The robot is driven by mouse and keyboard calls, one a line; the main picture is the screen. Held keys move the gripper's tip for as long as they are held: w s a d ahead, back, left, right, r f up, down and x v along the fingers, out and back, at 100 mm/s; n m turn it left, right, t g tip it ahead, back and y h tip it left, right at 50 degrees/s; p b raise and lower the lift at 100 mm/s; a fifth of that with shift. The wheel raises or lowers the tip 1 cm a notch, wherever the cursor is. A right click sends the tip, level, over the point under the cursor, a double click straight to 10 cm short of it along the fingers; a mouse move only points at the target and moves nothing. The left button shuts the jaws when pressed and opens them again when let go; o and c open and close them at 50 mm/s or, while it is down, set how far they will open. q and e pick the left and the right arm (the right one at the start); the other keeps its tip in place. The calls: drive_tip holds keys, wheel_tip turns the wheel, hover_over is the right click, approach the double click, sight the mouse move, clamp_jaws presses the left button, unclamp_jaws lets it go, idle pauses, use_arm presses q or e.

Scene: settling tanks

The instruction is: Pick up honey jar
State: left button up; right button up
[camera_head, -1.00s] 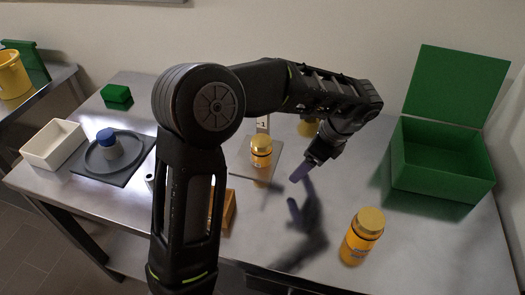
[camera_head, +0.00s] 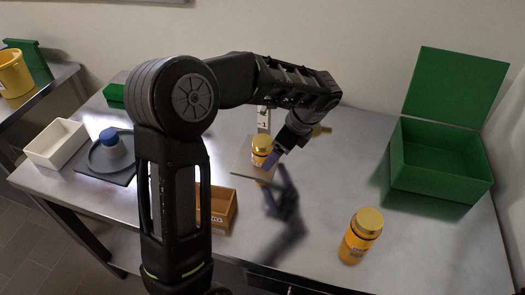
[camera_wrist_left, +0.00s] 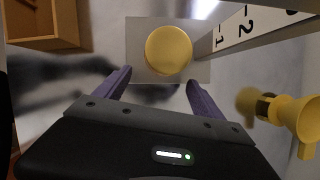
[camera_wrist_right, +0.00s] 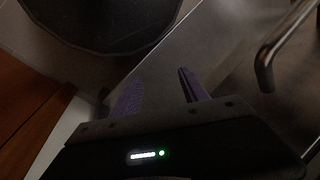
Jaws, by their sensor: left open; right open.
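A honey jar with a gold lid (camera_head: 262,142) stands upright on a small grey plate (camera_head: 242,160) in the head view. My left gripper (camera_head: 275,158) is open just beside and above it, partly covering the jar. In the left wrist view the round gold lid (camera_wrist_left: 168,50) lies ahead of the gap between the two purple fingers (camera_wrist_left: 157,88), with nothing gripped. A second honey jar (camera_head: 361,238) stands alone at the front right of the table. My right gripper (camera_wrist_right: 160,92) shows only in its own wrist view, open and empty.
A numbered upright scale (camera_wrist_left: 250,30) stands close behind the plate, with a brass-coloured fitting (camera_wrist_left: 292,112) nearby. A wooden box (camera_head: 219,207) is near the front.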

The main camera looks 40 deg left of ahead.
sight(267, 142)
use_arm(q)
drive_tip(key=a, duration=0.2)
drive_tip(key=a+p, duration=0.1)
drive_tip(key=a, duration=0.1)
drive_tip(key=shift+s+f, duration=0.1)
drive_tip(key=shift+s, duration=0.2)
drive_tip(key=shift+f, duration=0.45)
drive_tip(key=shift+c, duration=0.5)
clamp_jaws()
